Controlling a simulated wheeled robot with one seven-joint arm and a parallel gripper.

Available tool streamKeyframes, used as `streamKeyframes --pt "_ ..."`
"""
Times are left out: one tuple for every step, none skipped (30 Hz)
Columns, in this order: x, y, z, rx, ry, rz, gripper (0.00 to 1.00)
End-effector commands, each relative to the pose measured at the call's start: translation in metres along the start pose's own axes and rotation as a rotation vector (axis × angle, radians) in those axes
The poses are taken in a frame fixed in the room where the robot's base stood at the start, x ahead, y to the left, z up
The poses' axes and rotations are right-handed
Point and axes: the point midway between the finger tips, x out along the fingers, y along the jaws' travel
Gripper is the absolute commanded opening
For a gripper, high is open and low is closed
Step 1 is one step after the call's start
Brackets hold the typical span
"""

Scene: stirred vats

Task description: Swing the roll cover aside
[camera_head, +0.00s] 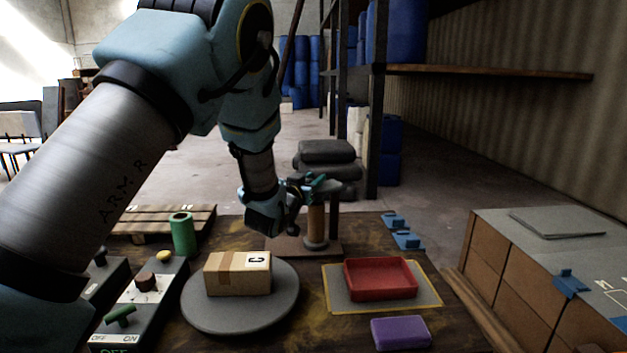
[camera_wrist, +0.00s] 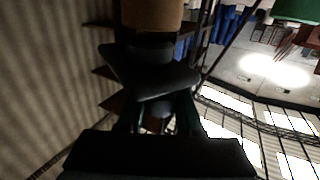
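A tan upright roll (camera_head: 315,222) on a grey flange stands beside a dark post at the back of the table. A grey flat piece with a teal part sits at its top and may be the roll cover (camera_head: 328,185). My gripper (camera_head: 304,192) is at this top, close to the roll; its fingertips are small and partly hidden there. In the wrist view, a tan cylinder, likely the roll (camera_wrist: 151,14), shows at the top edge. Dark shapes lie between it and my fingers, too dark to tell whether the fingers touch or hold anything.
A cardboard box (camera_head: 238,274) sits on a grey round plate (camera_head: 240,318). A red tray (camera_head: 380,279) lies on a yellow-edged mat (camera_head: 429,297), with a purple block (camera_head: 401,332) in front. A green cylinder (camera_head: 183,234) and a switch box (camera_head: 142,300) stand left. Cartons (camera_head: 505,262) stand right.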

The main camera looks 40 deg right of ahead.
Motion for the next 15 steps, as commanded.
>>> streamKeyframes --pt "0.0 0.0 0.0 0.0 0.0 0.0 0.24" --pt "-0.0001 0.0 -0.0001 0.0 0.0 0.0 0.21" --pt "-0.0001 0.0001 0.0 0.0 0.0 0.0 0.16" --pt "-0.0001 0.0001 0.0 0.0 0.0 0.0 0.13" --pt "-0.0001 0.0001 0.0 0.0 0.0 0.0 0.1" --pt "-0.0001 0.0 -0.0001 0.0 0.0 0.0 0.05" --pt "-0.0001 0.0 -0.0001 0.0 0.0 0.0 0.02" --pt "-0.0001 0.0 -0.0001 0.0 0.0 0.0 0.0" --pt "-0.0001 0.0001 -0.0001 0.0 0.0 0.0 0.0" --pt "-0.0001 0.0001 -0.0001 0.0 0.0 0.0 0.0" --pt "-0.0001 0.0001 -0.0001 0.0 0.0 0.0 0.0" --pt "-0.0001 0.0001 -0.0001 0.0 0.0 0.0 0.0" --pt "-0.0001 0.0001 -0.0001 0.0 0.0 0.0 0.0" --pt "-0.0001 0.0001 -0.0001 0.0 0.0 0.0 0.0" --pt "-0.0001 0.0001 0.0 0.0 0.0 0.0 0.0"
